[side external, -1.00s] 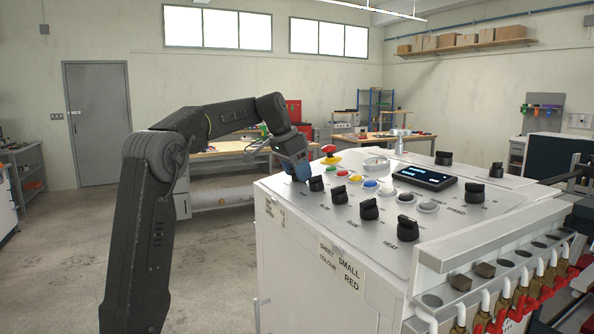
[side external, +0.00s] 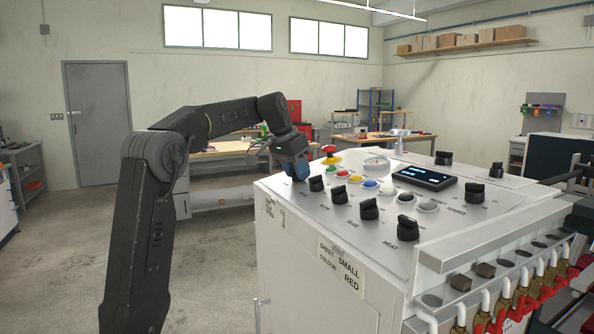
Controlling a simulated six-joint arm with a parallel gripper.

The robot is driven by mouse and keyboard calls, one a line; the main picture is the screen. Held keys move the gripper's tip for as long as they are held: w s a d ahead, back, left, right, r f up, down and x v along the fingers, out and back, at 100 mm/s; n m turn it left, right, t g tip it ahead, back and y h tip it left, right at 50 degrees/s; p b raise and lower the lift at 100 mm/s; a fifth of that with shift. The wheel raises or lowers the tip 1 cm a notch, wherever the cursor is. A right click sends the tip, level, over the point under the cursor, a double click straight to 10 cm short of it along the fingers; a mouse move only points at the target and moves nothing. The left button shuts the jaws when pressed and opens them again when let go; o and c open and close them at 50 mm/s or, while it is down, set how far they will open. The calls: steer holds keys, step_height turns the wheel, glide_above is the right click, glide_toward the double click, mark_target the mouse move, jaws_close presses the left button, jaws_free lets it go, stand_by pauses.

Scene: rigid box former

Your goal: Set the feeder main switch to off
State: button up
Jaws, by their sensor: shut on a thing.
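The white box former (side external: 290,227) has a sloped top panel with several black rotary knobs. My gripper (side external: 297,177) is at the panel's far left corner, pointing down and shut on a knob there. That knob is hidden by the fingers, so I cannot see which way it points. A black knob (side external: 316,183) stands just right of my gripper, apart from it. The label of the held knob cannot be read here.
A red mushroom button (side external: 329,151) on a yellow base is close to the right of my gripper. Several coloured buttons, a dark display (side external: 423,178) and more knobs, including one marked HEAT (side external: 407,228), cover the panel. Open floor lies left of the machine.

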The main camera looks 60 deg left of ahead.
steer(key=shift+n, duration=1.2)
steer(key=o, duration=0.9)
steer(key=v, duration=1.3)
steer(key=shift+s+d+r, duration=0.1)
steer(key=shift+d+r, duration=0.05)
steer(key=shift+r, duration=0.25)
